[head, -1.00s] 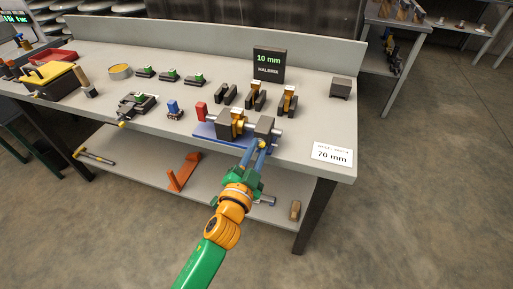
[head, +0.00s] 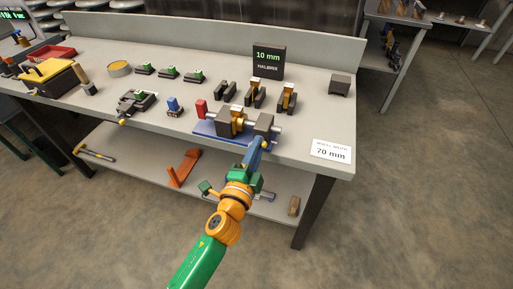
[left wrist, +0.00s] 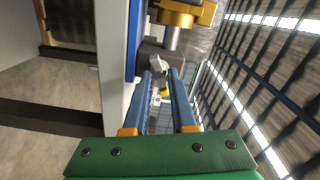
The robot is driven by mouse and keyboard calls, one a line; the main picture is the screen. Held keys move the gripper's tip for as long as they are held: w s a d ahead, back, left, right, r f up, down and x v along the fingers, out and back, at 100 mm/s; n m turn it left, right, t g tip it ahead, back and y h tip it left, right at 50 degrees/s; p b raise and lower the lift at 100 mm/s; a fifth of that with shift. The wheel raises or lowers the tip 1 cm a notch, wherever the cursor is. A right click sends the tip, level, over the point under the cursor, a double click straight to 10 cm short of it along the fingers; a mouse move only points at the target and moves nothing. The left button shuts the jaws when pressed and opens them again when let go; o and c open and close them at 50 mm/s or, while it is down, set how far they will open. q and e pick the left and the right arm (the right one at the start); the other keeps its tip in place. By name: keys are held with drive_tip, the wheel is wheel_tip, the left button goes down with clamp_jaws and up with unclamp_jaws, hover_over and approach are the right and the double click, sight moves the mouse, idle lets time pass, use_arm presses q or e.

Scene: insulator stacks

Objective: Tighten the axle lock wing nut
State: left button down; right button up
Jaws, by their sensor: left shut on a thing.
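The axle fixture stands at the front edge of the bench, with dark blocks, a brass-coloured wheel (head: 238,121) and a steel axle on a blue base (head: 206,131). A red cylinder (head: 201,109) is at its left end. My left gripper (head: 263,142) reaches up from below to the front of the right dark block (head: 264,124). In the left wrist view its two blue fingers (left wrist: 160,76) are shut on a small grey piece (left wrist: 158,67), apparently the wing nut. In the head view the fingers hide the nut. My right gripper is not in view.
A "10 mm" display (head: 268,62) and several dark stands with brass parts are behind the fixture. A "70 mm" card (head: 331,151) lies to its right. The lower shelf holds an orange bracket (head: 184,168) and a wooden block (head: 294,206). Bare bench lies at the right.

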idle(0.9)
use_arm(q)
drive_tip(key=c, duration=0.9)
unclamp_jaws()
drive_tip(key=shift+d, duration=0.1)
